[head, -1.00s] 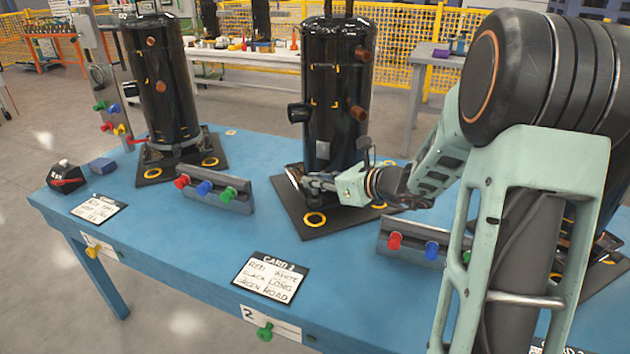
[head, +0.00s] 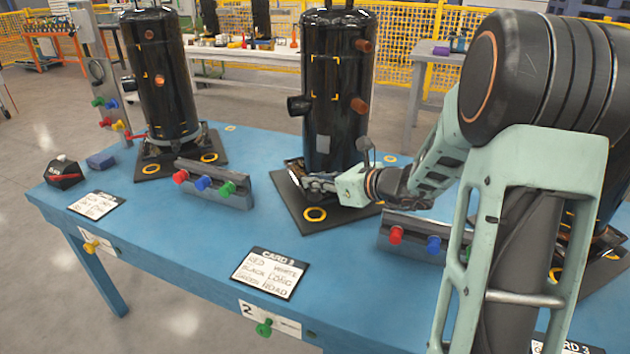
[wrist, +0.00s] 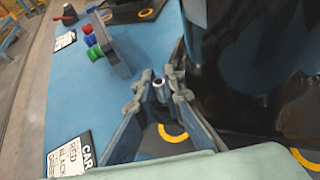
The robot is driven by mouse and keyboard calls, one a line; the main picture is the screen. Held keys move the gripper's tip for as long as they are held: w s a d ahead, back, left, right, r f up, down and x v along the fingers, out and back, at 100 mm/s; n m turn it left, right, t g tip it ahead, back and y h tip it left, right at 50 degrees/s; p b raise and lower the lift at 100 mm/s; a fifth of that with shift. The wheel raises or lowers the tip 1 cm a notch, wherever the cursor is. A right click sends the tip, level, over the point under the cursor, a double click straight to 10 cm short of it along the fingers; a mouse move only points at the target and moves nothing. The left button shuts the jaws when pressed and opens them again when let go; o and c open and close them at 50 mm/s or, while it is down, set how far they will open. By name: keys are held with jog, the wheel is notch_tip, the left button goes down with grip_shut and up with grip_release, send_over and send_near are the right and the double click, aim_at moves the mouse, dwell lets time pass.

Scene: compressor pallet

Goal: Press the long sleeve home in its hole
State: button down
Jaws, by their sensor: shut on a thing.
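My gripper (head: 312,181) is low at the front of the middle black compressor (head: 338,90), above its dark base plate (head: 345,215). In the wrist view my gripper (wrist: 160,95) is shut on a small grey metal sleeve (wrist: 160,88), whose open round end shows between the fingertips. The sleeve's lower part is hidden, so I cannot tell its length or how deep it sits. The hole under it is not visible. A yellow ring on the plate (head: 315,214) lies just in front of the gripper.
A rail with red, blue and green knobs (head: 215,189) stands left; a similar rail (head: 408,241) stands right. Card 3 (head: 269,273) lies near the blue table's (head: 180,235) front edge. Another compressor (head: 158,80) stands left. The table's front middle is mostly clear.

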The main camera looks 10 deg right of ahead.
jog(key=shift+f+b, duration=0.3)
jog(key=shift+f, duration=0.1)
jog(key=c, duration=2)
grip_release()
jog(key=shift+o, duration=0.2)
jog(key=v, duration=1.2)
jog(key=shift+r, duration=0.1)
